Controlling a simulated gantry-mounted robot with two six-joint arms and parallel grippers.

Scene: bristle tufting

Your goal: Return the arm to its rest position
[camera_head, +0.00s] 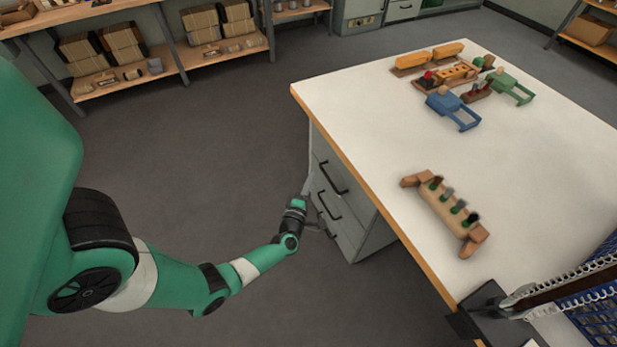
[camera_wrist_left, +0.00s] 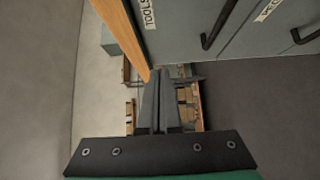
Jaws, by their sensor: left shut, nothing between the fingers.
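My left gripper (camera_head: 322,228) is at the end of the green left arm, off the left side of the white table (camera_head: 350,99) and in front of its grey drawer cabinet (camera_head: 352,226). In the left wrist view the two fingers (camera_wrist_left: 160,95) are together, with nothing between them. They point past the cabinet's drawer fronts (camera_wrist_left: 185,25), whose black handles and labels show at the top. I cannot tell whether the gripper touches the cabinet. My right gripper is not in view.
A wooden block with several tufts (camera_head: 446,213) lies on the table. Blue (camera_head: 452,109) and green (camera_head: 511,87) framed pieces and orange blocks stand farther back. A blue crate (camera_head: 600,300) is at the lower right. Shelves with boxes line the back. The floor left of the table is clear.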

